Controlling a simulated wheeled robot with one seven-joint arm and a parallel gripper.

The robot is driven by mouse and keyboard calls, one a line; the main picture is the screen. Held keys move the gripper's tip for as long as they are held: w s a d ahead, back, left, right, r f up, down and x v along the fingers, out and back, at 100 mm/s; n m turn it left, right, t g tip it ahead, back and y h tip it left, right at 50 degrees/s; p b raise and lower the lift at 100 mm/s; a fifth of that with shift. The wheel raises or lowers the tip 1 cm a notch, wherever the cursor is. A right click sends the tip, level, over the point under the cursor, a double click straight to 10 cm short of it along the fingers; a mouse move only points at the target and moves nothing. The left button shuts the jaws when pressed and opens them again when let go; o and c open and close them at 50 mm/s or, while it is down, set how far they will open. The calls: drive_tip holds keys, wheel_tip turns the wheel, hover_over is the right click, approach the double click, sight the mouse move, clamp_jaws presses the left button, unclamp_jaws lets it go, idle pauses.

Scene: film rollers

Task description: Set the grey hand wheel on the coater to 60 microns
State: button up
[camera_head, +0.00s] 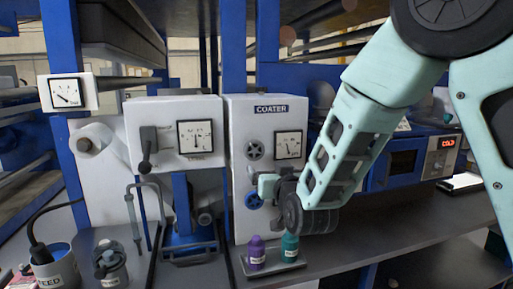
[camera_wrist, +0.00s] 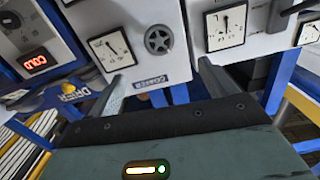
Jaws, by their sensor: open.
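The coater (camera_head: 236,117) is a white cabinet with a COATER label, also in the wrist view (camera_wrist: 175,15). Its grey hand wheel (camera_head: 255,150) sits left of a square dial (camera_head: 288,145). The wrist view is upside down and shows the grey wheel (camera_wrist: 158,39) beside the dial (camera_wrist: 112,48). The dial has a dark needle, but its scale is too small to read. My gripper (camera_head: 266,186) is below the grey wheel in the head view. In the wrist view my gripper (camera_wrist: 160,74) is open, its two fingers apart and empty, with the wheel beyond them.
A blue hand wheel (camera_head: 254,201) is low on the coater, close to my gripper. A purple bottle (camera_head: 257,252) and a teal bottle (camera_head: 290,247) stand on a small tray below. Another white cabinet (camera_head: 150,112) with a dial and lever stands left. A blue dryer (camera_head: 405,163) reads COLD.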

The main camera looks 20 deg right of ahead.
sight(255, 150)
drive_tip(key=w+p, duration=0.6)
drive_tip(key=w, duration=1.1)
drive_tip(key=shift+w+d+r, duration=0.1)
drive_tip(key=shift+w+r, duration=0.05)
drive_tip(key=shift+w, duration=0.1)
drive_tip(key=c, duration=1)
